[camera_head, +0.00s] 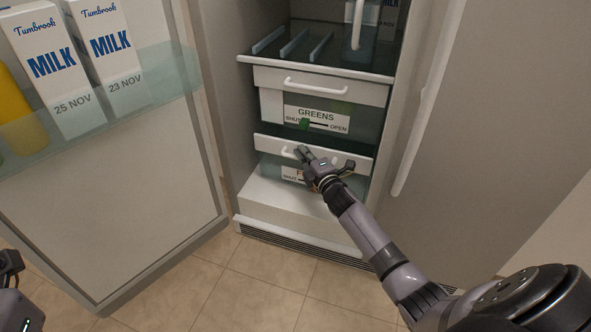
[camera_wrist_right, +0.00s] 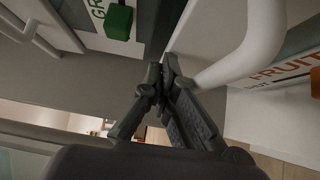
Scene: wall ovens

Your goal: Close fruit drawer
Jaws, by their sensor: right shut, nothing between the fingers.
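The fruit drawer (camera_head: 345,159) is the lower drawer in the open fridge, with a white front, a white handle and a partly hidden label below. In the right wrist view its label (camera_wrist_right: 283,70) reads FRUIT, and its curved white handle (camera_wrist_right: 245,55) is close beside the fingers. My right gripper (camera_head: 303,152) is shut and empty at the drawer's handle, its tips covering part of it; whether they touch I cannot tell. It also shows in the right wrist view (camera_wrist_right: 161,72). A part of my left arm shows at the lower left edge; its fingers are not clear.
The greens drawer (camera_head: 320,85) with its green slider (camera_head: 304,124) is just above. The open fridge door (camera_head: 120,200) with milk cartons (camera_head: 52,68) stands at left. Another door (camera_head: 480,130) with a long handle is at right. The tiled floor (camera_head: 245,290) in front is clear.

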